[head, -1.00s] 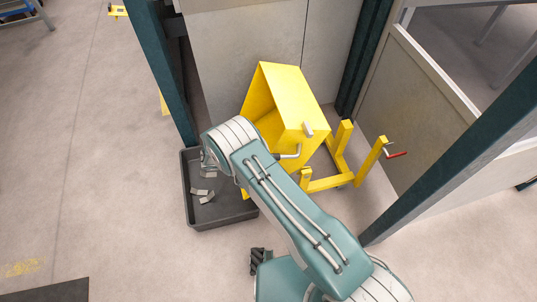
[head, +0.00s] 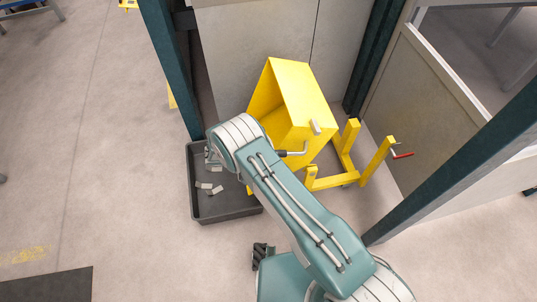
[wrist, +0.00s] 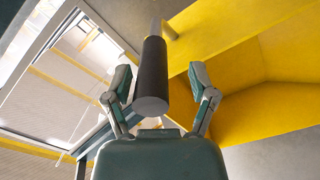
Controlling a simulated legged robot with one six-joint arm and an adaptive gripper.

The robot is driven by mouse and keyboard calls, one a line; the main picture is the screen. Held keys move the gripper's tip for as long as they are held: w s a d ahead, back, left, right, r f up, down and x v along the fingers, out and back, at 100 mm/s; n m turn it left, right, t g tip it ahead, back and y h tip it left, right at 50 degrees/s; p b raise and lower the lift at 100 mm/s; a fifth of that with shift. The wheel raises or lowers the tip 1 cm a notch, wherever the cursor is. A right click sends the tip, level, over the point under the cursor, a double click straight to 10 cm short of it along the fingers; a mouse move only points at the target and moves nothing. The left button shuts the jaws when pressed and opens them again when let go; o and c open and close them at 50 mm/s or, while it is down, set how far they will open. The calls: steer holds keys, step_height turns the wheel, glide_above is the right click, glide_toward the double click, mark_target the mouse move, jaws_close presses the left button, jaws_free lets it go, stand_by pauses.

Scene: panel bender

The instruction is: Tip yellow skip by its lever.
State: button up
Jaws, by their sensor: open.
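The yellow skip (head: 305,88) is tilted steeply on its yellow frame (head: 335,181), its open side facing left above a dark tray (head: 230,210). A grey bent lever (head: 295,152) shows at the skip's near side in the head view. In the wrist view, a dark cylindrical grip (wrist: 152,80) on a thinner rod lies between my fingers, beside the yellow skip (wrist: 240,75). My gripper (wrist: 160,85) is open, with its fingers on either side of the grip and gaps visible.
Several grey scrap pieces (head: 210,188) lie in the tray. A red-handled crank (head: 403,155) sits on a yellow post at the right. Dark green posts (head: 168,65) and grey panels (head: 250,40) enclose the skip. The floor at left is mostly clear.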

steer(key=v, duration=1.2)
steer(key=shift+f, duration=0.15)
steer(key=shift+a, duration=0.15)
stand_by(0.4)
steer(key=d+r+g+y, duration=0.1)
steer(key=d+r+y, duration=0.1)
steer(key=d+r, duration=0.5)
steer(key=w+d+r+n+g+y, duration=0.1)
steer(key=d+r+g+y, duration=0.15)
steer(key=r, duration=0.95)
steer(key=d+r+g+y, duration=0.1)
steer(key=d+r+y, duration=0.2)
steer(key=d+r, duration=0.45)
steer(key=s+d+r+n+t+y, duration=0.1)
steer(key=s+d+r+y, duration=0.1)
steer(key=s+d+r, duration=0.3)
steer(key=s+d+r+t+y, duration=0.1)
steer(key=s+d+r, duration=0.15)
steer(key=r, duration=0.35)
steer(key=s+d+r+t+y, duration=0.1)
steer(key=s+d+t, duration=0.1)
steer(key=s, duration=0.6)
steer(key=s+d+r+n+t+y, duration=0.1)
steer(key=s+d+r+t+y, duration=0.1)
steer(key=s, duration=0.5)
steer(key=shift+s+d+n, duration=0.3)
steer(key=shift+s+d, duration=0.05)
steer(key=shift+d, duration=0.15)
